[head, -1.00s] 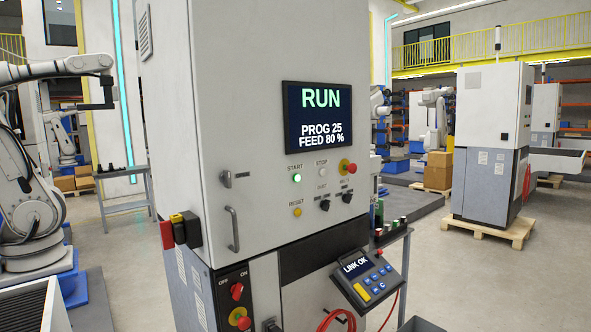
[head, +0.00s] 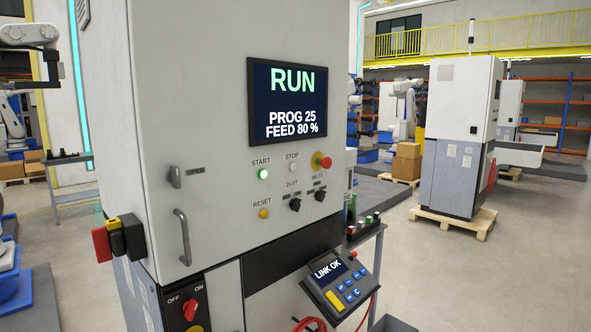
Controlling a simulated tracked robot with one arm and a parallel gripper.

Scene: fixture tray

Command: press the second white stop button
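A white button (head: 293,168) labelled STOP is on the front panel of a white machine cabinet (head: 215,110), below the screen (head: 287,101). It is the only button labelled STOP that I can make out. To its left is a lit green START button (head: 263,174). To its right is a red mushroom button (head: 325,162) on a yellow ring. The screen reads RUN, PROG 25, FEED 80 %. My gripper is not in the picture, and nothing covers the STOP button.
Below are a yellow RESET button (head: 264,213) and two black knobs (head: 295,205). A door handle (head: 182,237) and a red-yellow-black block (head: 118,238) stick out at the left. A keypad pendant (head: 341,289) juts out at lower right. Open floor lies right.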

